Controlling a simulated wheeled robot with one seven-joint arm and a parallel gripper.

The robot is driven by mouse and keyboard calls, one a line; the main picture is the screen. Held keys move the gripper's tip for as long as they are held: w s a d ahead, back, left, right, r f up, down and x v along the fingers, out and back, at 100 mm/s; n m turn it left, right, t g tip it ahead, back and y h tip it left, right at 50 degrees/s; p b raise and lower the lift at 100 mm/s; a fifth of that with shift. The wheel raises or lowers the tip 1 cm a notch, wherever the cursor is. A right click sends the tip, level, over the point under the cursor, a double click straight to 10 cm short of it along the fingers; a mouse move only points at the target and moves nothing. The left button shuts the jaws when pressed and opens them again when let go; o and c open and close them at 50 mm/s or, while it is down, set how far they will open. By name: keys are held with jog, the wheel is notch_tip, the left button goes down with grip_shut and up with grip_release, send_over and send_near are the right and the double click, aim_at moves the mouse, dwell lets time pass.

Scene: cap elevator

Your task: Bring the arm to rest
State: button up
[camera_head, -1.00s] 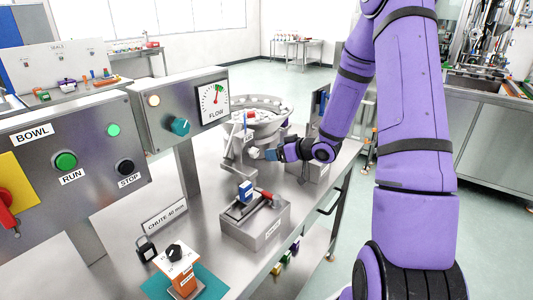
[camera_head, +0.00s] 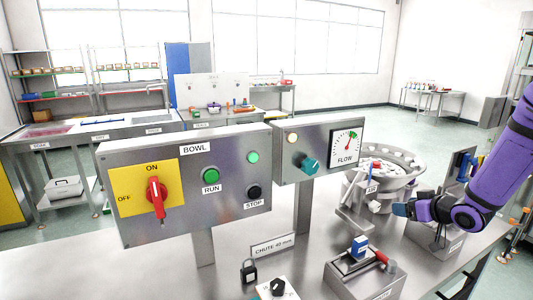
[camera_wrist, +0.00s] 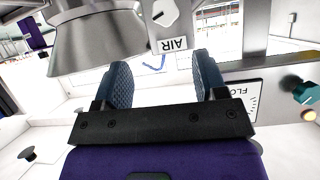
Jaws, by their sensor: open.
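My purple arm (camera_head: 505,150) reaches in from the right edge in the head view. My gripper (camera_head: 402,209) is above the bench, just to the right of and below the bowl feeder (camera_head: 400,165). In the wrist view, the two blue ridged fingers of my gripper (camera_wrist: 165,85) stand apart with nothing between them. The metal bowl (camera_wrist: 95,45) shows at the upper left there, and an "AIR" label (camera_wrist: 174,44) lies beyond the fingertips.
The BOWL panel (camera_head: 225,200) has a red switch (camera_head: 156,197) turned toward ON and lit green lamps. The FLOW box (camera_head: 318,150) has a teal knob (camera_head: 309,165). A metal block with a red-handled clamp (camera_head: 345,280) and a black padlock (camera_head: 249,270) are on the bench.

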jog(key=s+a+r+m+g+h, duration=0.15)
jog(key=s+r+h, duration=0.3)
jog(key=r, duration=0.45)
jog(key=s+a+r+m+g+h, duration=0.1)
jog(key=s+a+r+g+h, duration=0.15)
jog(key=s+r, duration=0.45)
jog(key=s+a+r+g+y, duration=0.1)
jog(key=s+a+r, duration=0.1)
jog(key=s, duration=0.4)
jog(key=s+a+r, duration=0.2)
jog(key=s+a, duration=0.2)
jog(key=s, duration=0.3)
jog(key=s+a+r+m+g+y, duration=0.1)
jog(key=s+a+r, duration=0.1)
jog(key=s+a, duration=0.2)
jog(key=s, duration=0.3)
jog(key=shift+g+y, duration=0.3)
jog(key=shift+a, duration=0.1)
